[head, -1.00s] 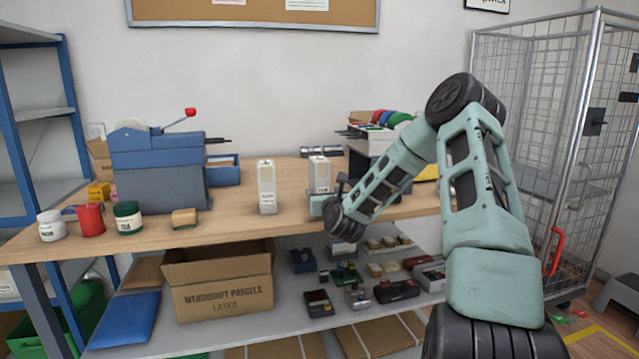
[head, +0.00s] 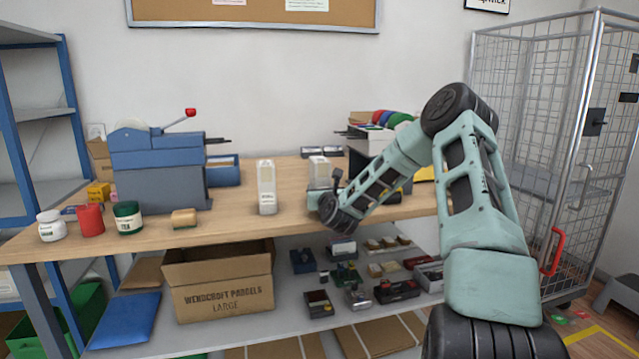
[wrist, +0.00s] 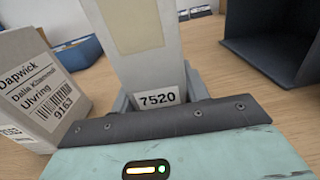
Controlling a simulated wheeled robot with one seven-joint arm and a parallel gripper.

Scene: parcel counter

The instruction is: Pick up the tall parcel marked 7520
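The tall pale parcel marked 7520 (wrist: 152,72) stands upright in the middle of the wrist view, its number label low on the near face. It also shows in the head view (head: 319,168), standing on the wooden counter, its lower part hidden by my gripper. My gripper (wrist: 160,98) is right in front of the parcel, low down, with one grey finger at each side of it. The fingers look close to its sides; whether they press on it I cannot tell. In the head view my gripper (head: 316,198) is at the parcel's foot.
Another tall parcel, marked 9163 (wrist: 42,88), stands close on the left; it shows in the head view (head: 267,188). A dark open box (wrist: 262,45) is to the right. A blue-grey machine (head: 158,170) and jars (head: 129,217) stand further left on the counter (head: 236,215).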

